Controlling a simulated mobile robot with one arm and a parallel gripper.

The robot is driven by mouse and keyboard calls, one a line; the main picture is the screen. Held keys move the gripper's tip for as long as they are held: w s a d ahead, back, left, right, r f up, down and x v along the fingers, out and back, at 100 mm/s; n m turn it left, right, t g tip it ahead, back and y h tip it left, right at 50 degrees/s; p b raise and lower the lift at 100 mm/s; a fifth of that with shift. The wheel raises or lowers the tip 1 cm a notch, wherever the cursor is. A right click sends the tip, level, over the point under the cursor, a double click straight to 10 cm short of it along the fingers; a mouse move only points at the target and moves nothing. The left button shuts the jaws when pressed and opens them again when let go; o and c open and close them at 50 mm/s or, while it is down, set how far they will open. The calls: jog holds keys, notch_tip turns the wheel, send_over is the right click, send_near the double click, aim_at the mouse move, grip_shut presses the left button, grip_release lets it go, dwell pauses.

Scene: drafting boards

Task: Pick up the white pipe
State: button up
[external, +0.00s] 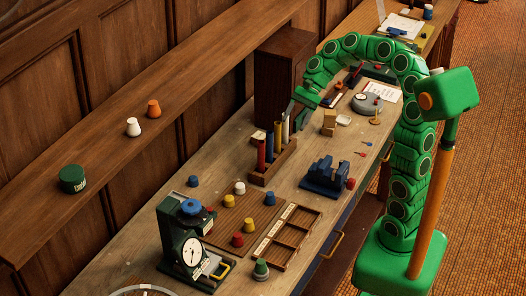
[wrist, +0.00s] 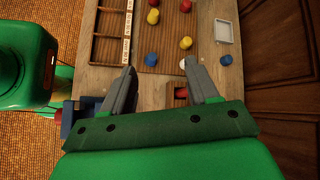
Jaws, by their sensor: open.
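The white pipe (external: 285,132) stands upright in a wooden rack (external: 259,179) on the bench, at the end of a row with a red pipe (external: 262,155), a blue one and a yellow one (external: 278,136). My gripper (external: 292,108) is at the top of the white pipe in the external view; I cannot tell if its fingers are around it. In the wrist view my gripper (wrist: 159,66) has its two fingers spread apart with no pipe visible between the tips. A red pipe top (wrist: 181,93) shows beside the right finger. The white pipe is not clearly visible there.
A dark wooden cabinet (external: 283,75) stands close behind the rack. A blue vise (external: 329,176) sits in front of it. Coloured cups, a divided tray (external: 287,237) and a dark machine with a dial (external: 190,240) occupy the near bench.

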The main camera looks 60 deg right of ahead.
jog(key=w+d+f+m+t, duration=0.1)
jog(key=w+d+m+t, duration=0.2)
jog(key=d, duration=0.5)
jog(key=w+d+f+m+t+y, duration=0.1)
jog(key=w+d+f+m, duration=0.2)
jog(key=d, duration=0.5)
jog(key=w+d+m+t, duration=0.2)
jog(key=d+m, duration=0.3)
jog(key=d, duration=0.2)
send_near(285, 125)
notch_tip(285, 125, down, 3)
jog(key=w, duration=0.2)
jog(key=shift+t, duration=0.3)
jog(key=shift+a+r+x, duration=0.1)
jog(key=shift+x, duration=1.15)
jog(key=shift+a+r+x, duration=0.15)
jog(key=shift+x, duration=1.15)
jog(key=shift+a+r+x, duration=0.1)
jog(key=shift+x, duration=1.15)
jog(key=shift+s, duration=0.2)
jog(key=c, duration=1.1)
